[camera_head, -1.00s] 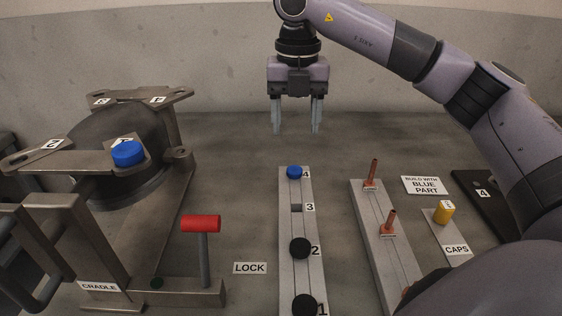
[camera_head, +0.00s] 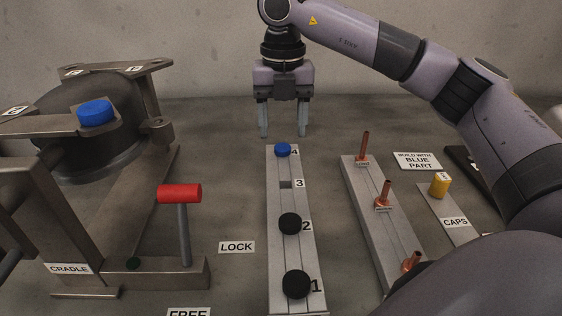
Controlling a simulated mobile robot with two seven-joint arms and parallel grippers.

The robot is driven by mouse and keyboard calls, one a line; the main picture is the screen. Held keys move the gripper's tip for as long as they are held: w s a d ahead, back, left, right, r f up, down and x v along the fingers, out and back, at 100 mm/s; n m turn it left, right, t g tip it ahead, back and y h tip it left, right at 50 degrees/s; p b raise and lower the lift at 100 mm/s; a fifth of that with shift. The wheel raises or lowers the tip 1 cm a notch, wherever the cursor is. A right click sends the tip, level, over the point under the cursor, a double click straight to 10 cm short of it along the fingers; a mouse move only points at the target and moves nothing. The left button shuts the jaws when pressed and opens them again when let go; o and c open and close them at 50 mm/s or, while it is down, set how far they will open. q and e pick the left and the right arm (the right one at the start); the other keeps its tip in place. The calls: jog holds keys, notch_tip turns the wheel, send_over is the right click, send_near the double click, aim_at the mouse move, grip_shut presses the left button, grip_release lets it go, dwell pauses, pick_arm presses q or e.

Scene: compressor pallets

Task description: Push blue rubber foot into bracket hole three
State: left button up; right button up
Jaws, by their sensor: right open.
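A blue rubber foot (camera_head: 283,150) sits at position 4, the far end of the grey numbered rack (camera_head: 281,247). My right gripper (camera_head: 283,133) is open and empty, fingers pointing down, just above the rack's blue foot in the picture. Its exact height and depth are unclear. My left gripper is not in view.
The metal cradle (camera_head: 119,218) holds the compressor; a red-handled lever (camera_head: 180,193) stands upright beside the LOCK label (camera_head: 236,247). A second rack (camera_head: 365,208) with copper stubs and a yellow cap (camera_head: 439,185) are at right. My right arm covers the lower right.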

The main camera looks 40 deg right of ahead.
aim_at(283, 146)
notch_tip(283, 146, down, 3)
jog(key=shift+f+b, duration=0.15)
jog(key=shift+b, duration=0.4)
jog(key=shift+p, duration=0.4)
dwell(0.7)
grip_shut()
